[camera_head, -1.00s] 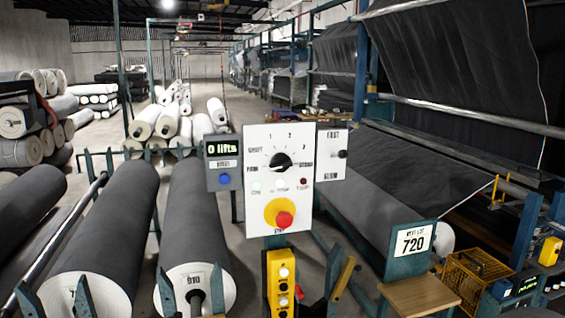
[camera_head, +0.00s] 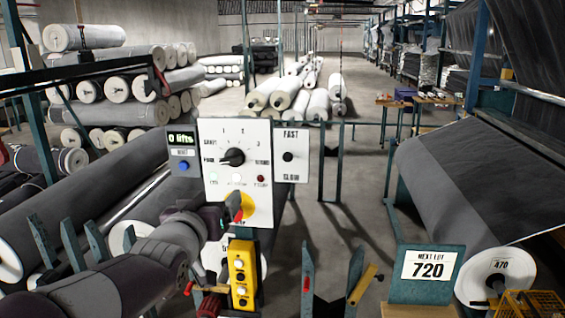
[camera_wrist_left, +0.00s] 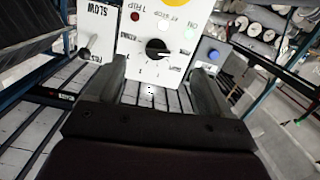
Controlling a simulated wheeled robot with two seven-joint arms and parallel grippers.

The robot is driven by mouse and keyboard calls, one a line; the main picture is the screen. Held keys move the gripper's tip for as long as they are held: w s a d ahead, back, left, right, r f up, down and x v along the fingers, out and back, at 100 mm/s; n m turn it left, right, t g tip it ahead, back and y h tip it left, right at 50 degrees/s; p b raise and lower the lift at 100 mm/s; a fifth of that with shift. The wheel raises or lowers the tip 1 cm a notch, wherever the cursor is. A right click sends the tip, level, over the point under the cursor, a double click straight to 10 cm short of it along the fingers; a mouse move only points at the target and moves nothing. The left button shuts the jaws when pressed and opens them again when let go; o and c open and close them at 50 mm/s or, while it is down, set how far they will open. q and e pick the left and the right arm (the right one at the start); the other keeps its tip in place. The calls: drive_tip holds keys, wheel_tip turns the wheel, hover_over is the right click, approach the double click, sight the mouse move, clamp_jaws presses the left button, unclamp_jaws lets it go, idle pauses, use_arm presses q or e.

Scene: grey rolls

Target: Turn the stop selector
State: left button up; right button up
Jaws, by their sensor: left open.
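A white control panel (camera_head: 213,190) carries a round black selector knob (camera_head: 232,157) with labels around it. The knob also shows in the wrist view (camera_wrist_left: 157,47), upside down, with its pale mark towards the right there. Below it is a yellow disc with a red button (camera_head: 236,204), partly covered by my left gripper (camera_head: 222,219). The gripper is open and empty in front of the panel's lower part. In the wrist view its two fingers (camera_wrist_left: 161,78) stand either side of the knob in the picture, apparently short of it. My right gripper is not in view.
A small panel with a black FAST/SLOW knob (camera_head: 288,157) adjoins on the right, a "0 lifts" display (camera_head: 181,139) on the left. A yellow button box (camera_head: 242,270) hangs below. Grey rolls (camera_head: 95,190) lie left; a "720" sign (camera_head: 427,265) stands right.

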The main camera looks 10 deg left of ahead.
sight(230, 162)
use_arm(q)
drive_tip(key=shift+t, duration=0.6)
drive_tip(key=w+p, duration=0.2)
drive_tip(key=w, duration=0.2)
drive_tip(key=w+r+p, duration=0.1)
drive_tip(key=w+p, duration=0.1)
drive_tip(key=w, duration=0.2)
drive_tip(key=w+r+p, duration=0.1)
drive_tip(key=w+p, duration=0.1)
drive_tip(key=w, duration=0.2)
drive_tip(key=shift+w+a+r, duration=0.1)
drive_tip(key=shift+w+r, duration=0.05)
drive_tip(key=shift+w+a, duration=0.35)
drive_tip(key=shift+a, duration=0.05)
drive_tip(key=shift+d, duration=0.35)
drive_tip(key=shift+c, duration=0.6)
drive_tip(key=c, duration=0.9)
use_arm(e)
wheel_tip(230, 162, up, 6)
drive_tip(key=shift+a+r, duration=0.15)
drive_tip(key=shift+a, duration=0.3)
